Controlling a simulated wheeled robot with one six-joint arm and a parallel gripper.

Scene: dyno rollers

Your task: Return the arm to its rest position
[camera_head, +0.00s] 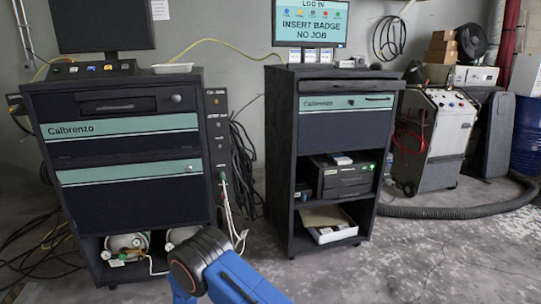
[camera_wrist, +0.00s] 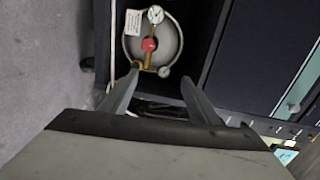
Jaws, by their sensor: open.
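My gripper (camera_wrist: 160,80) shows in the wrist view with its two grey fingers spread apart and nothing between them. Beyond the fingertips is a grey gas cylinder (camera_wrist: 172,42) with a red knob (camera_wrist: 149,44), a brass fitting and a round gauge (camera_wrist: 155,14), inside a dark cabinet compartment. Whether the fingertips are inside the compartment, I cannot tell. In the head view my blue arm reaches up from the bottom edge in front of the left cabinet (camera_head: 122,182). My gripper is hidden there.
Two cylinders (camera_head: 127,243) lie in the left cabinet's open bottom. White cables (camera_head: 232,222) hang at its right side. A second cabinet (camera_head: 340,120) with open shelves stands to the right. A thick black hose (camera_head: 450,213) lies farther right. The floor at front right is clear.

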